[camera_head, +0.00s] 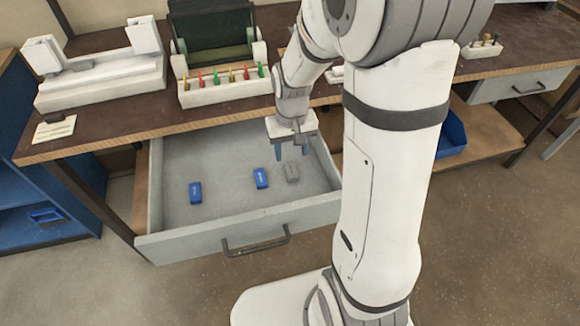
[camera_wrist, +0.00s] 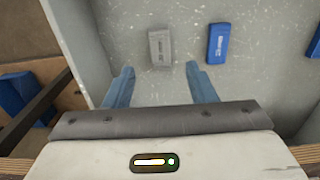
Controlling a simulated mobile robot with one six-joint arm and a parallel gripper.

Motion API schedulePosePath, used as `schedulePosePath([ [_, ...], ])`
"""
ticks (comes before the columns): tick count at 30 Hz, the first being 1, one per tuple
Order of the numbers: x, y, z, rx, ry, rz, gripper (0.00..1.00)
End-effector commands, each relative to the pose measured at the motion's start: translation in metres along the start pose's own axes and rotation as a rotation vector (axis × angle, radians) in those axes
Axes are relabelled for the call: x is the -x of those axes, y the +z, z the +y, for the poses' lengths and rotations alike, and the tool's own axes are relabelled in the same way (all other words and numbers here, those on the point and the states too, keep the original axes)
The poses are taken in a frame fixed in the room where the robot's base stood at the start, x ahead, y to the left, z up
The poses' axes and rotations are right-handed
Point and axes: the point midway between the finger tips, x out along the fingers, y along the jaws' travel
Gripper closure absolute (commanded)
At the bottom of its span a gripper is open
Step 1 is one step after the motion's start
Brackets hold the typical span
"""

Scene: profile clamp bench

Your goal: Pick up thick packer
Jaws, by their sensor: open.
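The open drawer (camera_head: 222,150) holds three small blocks, and the pictures do not make clear which is the thick packer. A grey block (camera_head: 292,173) lies at the right. A blue block (camera_head: 261,178) lies just left of it, and another blue block (camera_head: 195,192) lies farther left. My gripper (camera_head: 292,150) points down over the drawer, open and empty. In the wrist view the grey block (camera_wrist: 160,47) lies straight ahead, centred between my fingertips (camera_wrist: 160,72) but beyond them. The near blue block (camera_wrist: 219,43) is to its right. Labels are too small to read.
The drawer front (camera_head: 240,227) and side walls surround the blocks. The bench top (camera_head: 230,109) overhangs the back of the drawer, with a rack of coloured tools (camera_head: 224,88) and a white fixture (camera_head: 100,82) on it. A blue bin (camera_head: 452,133) sits on a lower shelf.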

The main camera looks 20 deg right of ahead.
Motion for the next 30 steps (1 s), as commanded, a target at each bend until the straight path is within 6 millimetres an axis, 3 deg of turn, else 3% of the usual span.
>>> schedulePosePath([
  [15,-0.065,0.001,-0.001,0.002,0.0,-0.002,0.49],
  [23,-0.066,0.001,-0.001,0.002,0.0,0.001,0.49],
  [30,-0.066,0.001,-0.002,0.003,0.0,0.001,0.69],
])
